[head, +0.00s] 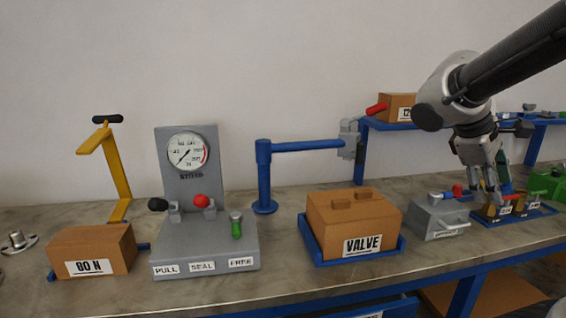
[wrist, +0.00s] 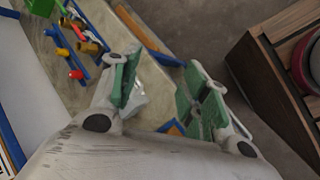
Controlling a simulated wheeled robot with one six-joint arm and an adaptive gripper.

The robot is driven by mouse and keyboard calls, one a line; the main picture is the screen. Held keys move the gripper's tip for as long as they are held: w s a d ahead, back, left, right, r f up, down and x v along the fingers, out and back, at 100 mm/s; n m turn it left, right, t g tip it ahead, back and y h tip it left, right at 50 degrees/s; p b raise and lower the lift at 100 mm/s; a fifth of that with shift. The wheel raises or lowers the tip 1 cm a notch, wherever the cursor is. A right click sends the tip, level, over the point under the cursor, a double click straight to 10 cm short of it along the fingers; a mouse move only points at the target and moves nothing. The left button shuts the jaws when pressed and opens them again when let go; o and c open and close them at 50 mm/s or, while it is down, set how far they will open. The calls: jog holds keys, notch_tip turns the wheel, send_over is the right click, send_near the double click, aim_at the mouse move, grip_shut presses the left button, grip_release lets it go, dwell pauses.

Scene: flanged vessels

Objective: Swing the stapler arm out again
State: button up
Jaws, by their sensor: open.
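The stapler arm (head: 308,145) is a blue horizontal bar on a blue post (head: 264,178) at the middle of the bench. It points right, with a grey stapler head (head: 349,139) at its free end, behind the VALVE carton (head: 350,222) and above its level. The closed carton sits in a blue tray (head: 318,254). My gripper (head: 488,192) hangs at the right of the head view, well to the right of the stapler arm. In the wrist view, its green-padded fingers (wrist: 162,92) are apart with nothing gripped between them. The stapler arm is not identifiable there.
A grey box with a handle (head: 440,217) stands right of the carton, near a blue rack of small parts (head: 512,212). A blue shelf (head: 390,125) holds another carton behind. Left are a gauge stand (head: 205,245), a brown carton (head: 92,250) and a yellow bracket (head: 118,175).

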jog(key=s+a+f+m+t+y, duration=0.1)
jog(key=s+a+m+t+y, duration=0.2)
jog(key=s+a+m+y, duration=0.3)
jog(key=s+m, duration=0.1)
jog(key=s, duration=0.2)
jog(key=shift+s+a+f+t+y, duration=0.15)
jog(key=shift+s+f+t+y, duration=0.15)
jog(key=shift+s+f+y, duration=0.1)
dwell(1.6)
